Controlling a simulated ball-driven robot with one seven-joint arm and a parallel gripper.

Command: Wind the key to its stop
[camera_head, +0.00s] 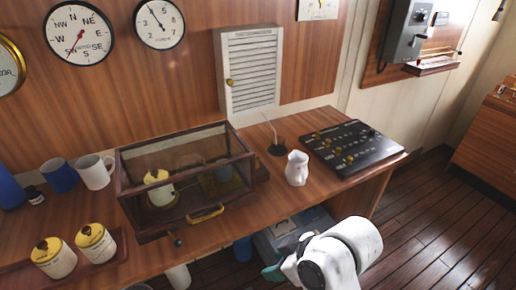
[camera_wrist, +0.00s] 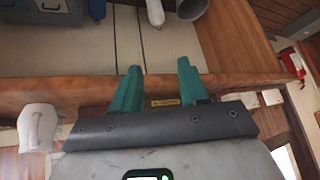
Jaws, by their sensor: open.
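I cannot pick out a winding key for certain in either view. A glass-sided wooden case (camera_head: 140,228) stands on the bench with a brass handle (camera_head: 206,214) on its front; a yellow-topped canister (camera_head: 159,188) is inside. Two more yellow-topped canisters (camera_head: 54,258) (camera_head: 96,243) with dark knobs stand at the front left. My gripper's teal fingers (camera_wrist: 160,84) are apart and empty in the wrist view, facing a wooden edge. In the head view my gripper (camera_head: 272,273) shows only partly, low in front of the bench, with the arm covering the rest.
A white jug (camera_head: 297,168) and a black switch panel (camera_head: 352,147) stand on the right of the bench (camera_head: 342,196). Blue and white mugs (camera_head: 60,175) (camera_head: 95,172) stand at the left. A grey-blue box (camera_head: 285,232) is below the bench. The floor (camera_head: 440,220) at right is clear.

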